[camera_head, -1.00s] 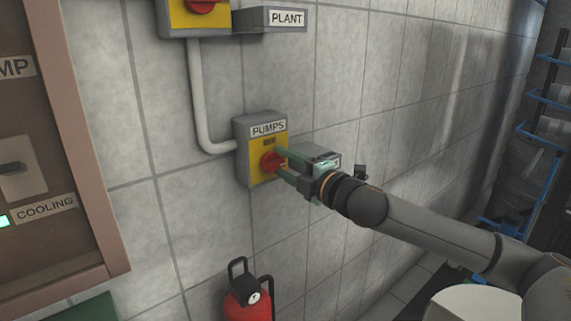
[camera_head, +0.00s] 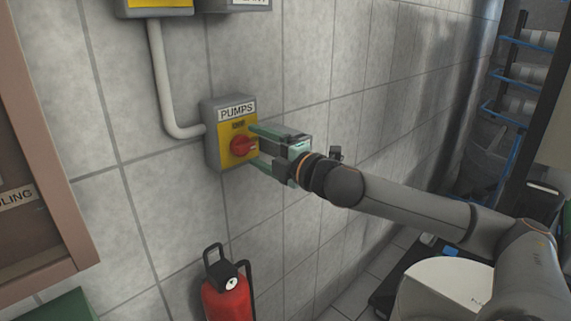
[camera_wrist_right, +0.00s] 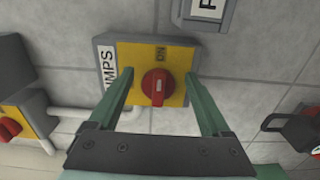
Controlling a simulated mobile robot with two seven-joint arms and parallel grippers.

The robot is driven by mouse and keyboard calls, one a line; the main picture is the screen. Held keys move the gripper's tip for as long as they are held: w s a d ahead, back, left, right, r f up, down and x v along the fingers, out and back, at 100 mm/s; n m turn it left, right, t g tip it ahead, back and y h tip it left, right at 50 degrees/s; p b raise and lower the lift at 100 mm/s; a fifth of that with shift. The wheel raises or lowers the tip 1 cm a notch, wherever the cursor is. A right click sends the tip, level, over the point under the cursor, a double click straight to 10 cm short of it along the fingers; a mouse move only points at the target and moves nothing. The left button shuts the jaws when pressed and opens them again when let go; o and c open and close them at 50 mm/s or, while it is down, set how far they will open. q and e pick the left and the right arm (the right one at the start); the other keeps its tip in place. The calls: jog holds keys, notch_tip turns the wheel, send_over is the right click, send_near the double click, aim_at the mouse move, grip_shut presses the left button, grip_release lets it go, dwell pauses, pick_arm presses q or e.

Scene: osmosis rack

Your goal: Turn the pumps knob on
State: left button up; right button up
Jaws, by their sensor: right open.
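The pumps switch box (camera_head: 212,140) is grey with a yellow face and a "PUMPS" label, fixed to the tiled wall. My left gripper is not in view.
A red fire extinguisher (camera_head: 228,296) is on the wall below the box. A grey conduit (camera_head: 163,90) runs up to another switch box at the top. A brown-framed panel (camera_head: 45,140) is at the left, and a rack with blue parts (camera_head: 510,100) at the right.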

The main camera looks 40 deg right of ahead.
jog(key=shift+s+a+f+b, duration=0.1)
jog(key=shift+s+f+b, duration=0.15)
jog(key=shift+s+b, duration=0.45)
jog(key=shift+s+a+r, duration=0.2)
jog(key=shift+s+b, duration=0.3)
jog(key=shift+s, duration=0.2)
jog(key=shift+s+d+f, duration=0.1)
jog(key=shift+s+d, duration=0.2)
jog(key=shift+s, duration=0.25)
send_near(255, 148)
jog(key=s, duration=0.2)
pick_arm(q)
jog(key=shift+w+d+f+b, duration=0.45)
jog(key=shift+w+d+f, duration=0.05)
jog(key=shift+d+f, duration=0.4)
pick_arm(e)
jog(key=shift+s, duration=0.3)
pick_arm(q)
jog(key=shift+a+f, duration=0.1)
